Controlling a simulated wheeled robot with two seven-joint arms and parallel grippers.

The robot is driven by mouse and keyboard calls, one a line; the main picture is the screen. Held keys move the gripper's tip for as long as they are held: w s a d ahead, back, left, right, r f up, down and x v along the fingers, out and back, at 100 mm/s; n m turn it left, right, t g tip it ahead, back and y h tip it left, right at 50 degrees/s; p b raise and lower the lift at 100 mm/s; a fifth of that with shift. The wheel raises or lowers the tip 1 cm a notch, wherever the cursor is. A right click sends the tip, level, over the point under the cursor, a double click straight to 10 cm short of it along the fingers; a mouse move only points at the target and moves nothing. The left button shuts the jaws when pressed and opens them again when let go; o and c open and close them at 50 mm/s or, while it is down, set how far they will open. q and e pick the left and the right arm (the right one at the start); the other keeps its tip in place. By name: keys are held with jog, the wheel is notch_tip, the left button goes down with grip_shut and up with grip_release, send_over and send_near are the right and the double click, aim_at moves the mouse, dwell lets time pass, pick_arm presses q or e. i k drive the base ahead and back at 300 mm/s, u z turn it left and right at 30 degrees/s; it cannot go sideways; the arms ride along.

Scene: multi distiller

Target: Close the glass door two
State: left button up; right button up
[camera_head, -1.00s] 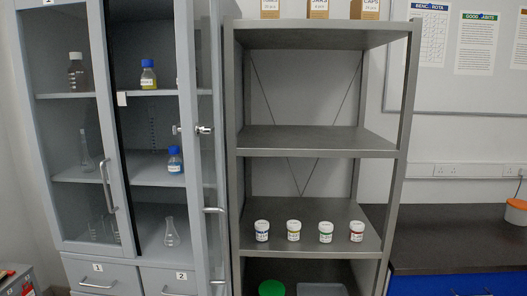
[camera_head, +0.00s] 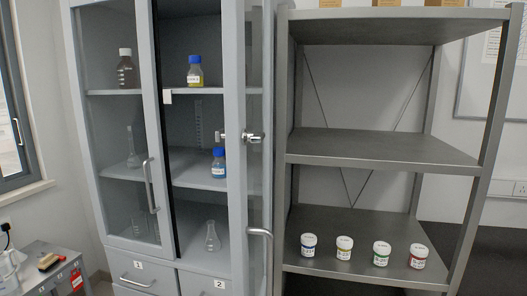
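Glass door two (camera_head: 259,185) of the grey cabinet (camera_head: 100,205) stands open, swung outward at the right side of the cabinet. I see it nearly edge-on, with its metal handle (camera_head: 259,232) low on it and a metal lock (camera_head: 240,137) by the frame. The right compartment is uncovered. Glass door one (camera_head: 113,130) on the left looks shut, with a vertical handle (camera_head: 150,185). Neither of my grippers is in view.
Inside the right compartment are a yellow-liquid bottle (camera_head: 195,72), a blue bottle (camera_head: 218,163) and a flask (camera_head: 212,238). A metal rack (camera_head: 385,146) with several small jars stands close on the right. A small table (camera_head: 50,275) is at lower left.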

aim_at(247, 25)
jog(key=i, duration=0.7)
jog(key=k, duration=1.3)
jog(key=u, duration=0.55)
jog(key=i, duration=0.95)
jog(key=z, duration=0.5)
